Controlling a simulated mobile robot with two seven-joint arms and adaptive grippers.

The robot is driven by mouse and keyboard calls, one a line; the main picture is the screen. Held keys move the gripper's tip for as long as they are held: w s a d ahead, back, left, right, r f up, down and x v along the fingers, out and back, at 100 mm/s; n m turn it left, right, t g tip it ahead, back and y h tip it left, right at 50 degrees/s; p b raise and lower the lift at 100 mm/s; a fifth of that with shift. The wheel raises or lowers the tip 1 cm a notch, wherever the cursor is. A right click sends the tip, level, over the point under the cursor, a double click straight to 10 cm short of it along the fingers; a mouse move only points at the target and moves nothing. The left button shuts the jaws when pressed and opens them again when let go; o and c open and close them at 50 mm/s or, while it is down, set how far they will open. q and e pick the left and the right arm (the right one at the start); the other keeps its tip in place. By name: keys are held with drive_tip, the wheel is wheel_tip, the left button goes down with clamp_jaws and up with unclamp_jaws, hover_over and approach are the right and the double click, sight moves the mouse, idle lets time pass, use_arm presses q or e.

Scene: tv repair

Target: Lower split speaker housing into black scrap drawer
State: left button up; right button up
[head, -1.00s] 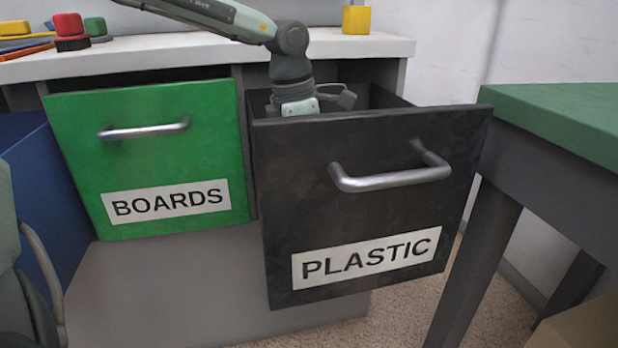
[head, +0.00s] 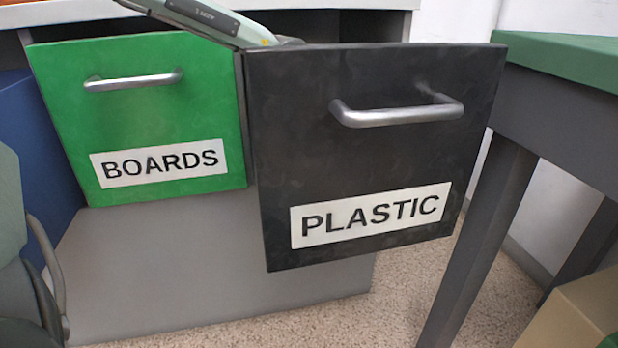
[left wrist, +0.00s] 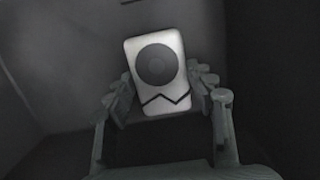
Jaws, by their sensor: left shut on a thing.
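The split speaker housing (left wrist: 170,62) shows in the left wrist view as a pale block with a round dark grey cone and a black zigzag crack across its lower part. My left gripper (left wrist: 165,100) is shut on it, fingers on either side. Dark walls surround them inside the black scrap drawer (head: 300,170), which is pulled out and labelled PLASTIC. In the head view my left arm reaches over behind the drawer front, which hides the gripper and the housing. I cannot tell whether the housing touches the drawer floor. My right gripper is not in view.
A green drawer (head: 150,125) labelled BOARDS is on the left, with a blue bin (head: 35,150) beside it. A green-topped table (head: 575,62) stands close on the right. A cardboard box (head: 575,312) is at the lower right.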

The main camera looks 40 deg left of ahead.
use_arm(q)
drive_tip(key=shift+f, duration=0.65)
idle(0.4)
drive_tip(key=o, duration=1.2)
wheel_tip(320, 180, up, 12)
drive_tip(key=s+a, duration=0.1)
drive_tip(key=shift+s, duration=0.15)
